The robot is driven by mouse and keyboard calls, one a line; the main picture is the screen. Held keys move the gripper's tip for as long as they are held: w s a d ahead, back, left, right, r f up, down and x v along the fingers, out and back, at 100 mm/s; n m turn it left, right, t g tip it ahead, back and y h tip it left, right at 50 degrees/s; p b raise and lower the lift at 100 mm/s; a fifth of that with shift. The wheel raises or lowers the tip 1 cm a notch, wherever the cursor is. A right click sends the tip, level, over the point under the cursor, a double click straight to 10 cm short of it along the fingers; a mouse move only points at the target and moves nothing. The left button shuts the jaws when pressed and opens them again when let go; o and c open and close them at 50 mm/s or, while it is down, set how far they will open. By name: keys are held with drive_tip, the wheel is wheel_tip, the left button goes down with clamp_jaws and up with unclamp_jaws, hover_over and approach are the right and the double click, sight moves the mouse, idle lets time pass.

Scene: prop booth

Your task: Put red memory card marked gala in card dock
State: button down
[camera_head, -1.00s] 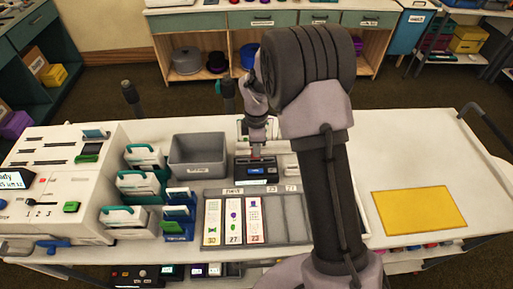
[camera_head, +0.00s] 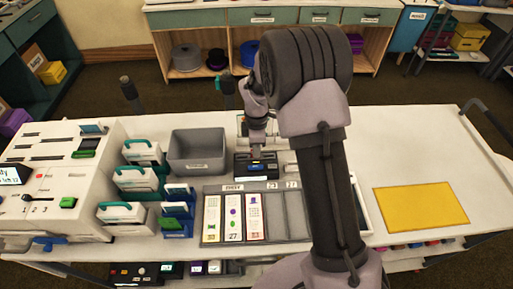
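A dark box with a small lit blue display (camera_head: 256,169) stands on the white table, left of my arm; it may be the card dock, but its label is too small to read. My gripper (camera_head: 256,152) points down at the back top edge of this box, touching it or just above it. The fingertips are small and partly hidden by the wrist, so I cannot tell whether they are open or shut. A small yellow-orange mark shows on the box just below them. I cannot make out a red memory card marked gala.
A grey tray (camera_head: 264,187) holds several white cards in front of the box. A grey bin (camera_head: 197,169), racks of white cases (camera_head: 141,178) and a white machine (camera_head: 45,211) stand left. A yellow mat (camera_head: 420,208) lies on clear table at right.

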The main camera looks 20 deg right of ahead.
drive_tip(key=shift+f, duration=0.2)
drive_tip(key=c, duration=1.5)
unclamp_jaws()
drive_tip(key=shift+c, duration=0.2)
wheel_tip(320, 180, up, 17)
drive_tip(key=p, duration=0.5)
drive_tip(key=shift+r, duration=0.2)
